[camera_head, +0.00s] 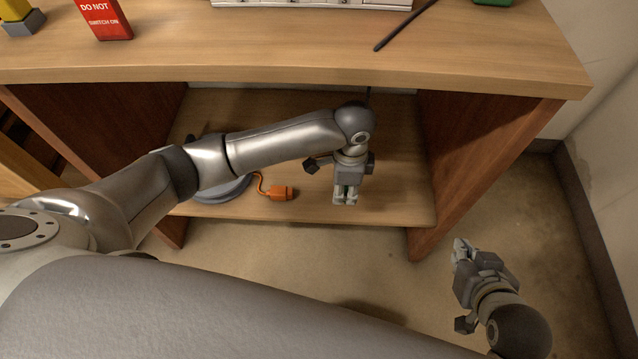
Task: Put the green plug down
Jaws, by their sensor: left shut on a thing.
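My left gripper (345,198) is shut over the lower shelf, in front of the desk's open space and to the right of the orange plug. Only a small hint of green shows between its fingers, so the green plug is mostly hidden by them. I cannot tell whether it touches the shelf. My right gripper (460,250) is at the lower right, above the floor and apart from the desk. Its fingers are seen from an angle that does not show whether they are open.
An orange plug (281,193) with its cord lies on the lower shelf (400,205), beside a grey round base (222,190) partly under my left arm.

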